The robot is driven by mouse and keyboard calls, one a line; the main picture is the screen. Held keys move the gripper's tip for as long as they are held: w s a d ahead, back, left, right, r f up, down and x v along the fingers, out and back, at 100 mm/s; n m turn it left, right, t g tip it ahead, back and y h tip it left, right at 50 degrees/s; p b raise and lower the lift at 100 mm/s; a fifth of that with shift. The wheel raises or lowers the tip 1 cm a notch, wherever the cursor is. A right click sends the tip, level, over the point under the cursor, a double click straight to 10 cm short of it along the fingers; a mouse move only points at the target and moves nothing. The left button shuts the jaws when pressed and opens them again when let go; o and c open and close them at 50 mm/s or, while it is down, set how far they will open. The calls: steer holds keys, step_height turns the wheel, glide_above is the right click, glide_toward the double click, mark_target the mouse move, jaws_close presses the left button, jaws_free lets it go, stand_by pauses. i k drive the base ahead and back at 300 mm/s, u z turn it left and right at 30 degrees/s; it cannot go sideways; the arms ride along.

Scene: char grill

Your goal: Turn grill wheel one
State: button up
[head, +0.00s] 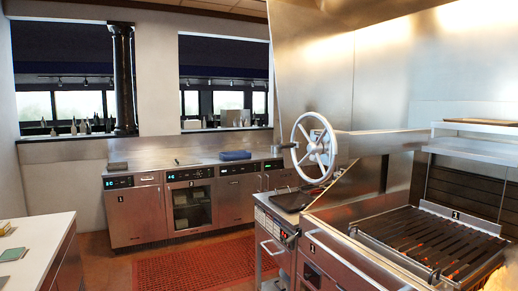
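The grill wheel (317,148) is a pale metal handwheel with spokes. It stands upright at the left end of a steel housing beside the char grill, in the middle right of the head view. A dark crank handle (285,146) sticks out from its left side. The char grill's grate (425,243) is dark and barred, with orange flames at its lower right. My gripper is not in view, and nothing is seen touching the wheel.
A steel counter with ovens (137,213) runs along the back wall. A red perforated mat (200,268) covers open floor in the middle. A white-topped counter (40,240) stands at the left. A flat-top unit (292,200) sits just below the wheel.

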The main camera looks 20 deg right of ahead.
mark_target(316, 148)
steer(key=u, duration=0.15)
steer(key=k, duration=0.3)
steer(key=u, duration=0.3)
steer(key=i, duration=1.75)
steer(key=z, duration=0.55)
steer(key=i, duration=0.7)
steer(key=z, duration=0.75)
steer(key=i, duration=0.6)
steer(key=z, duration=0.6)
steer(key=i, duration=0.5)
steer(key=z, duration=0.3)
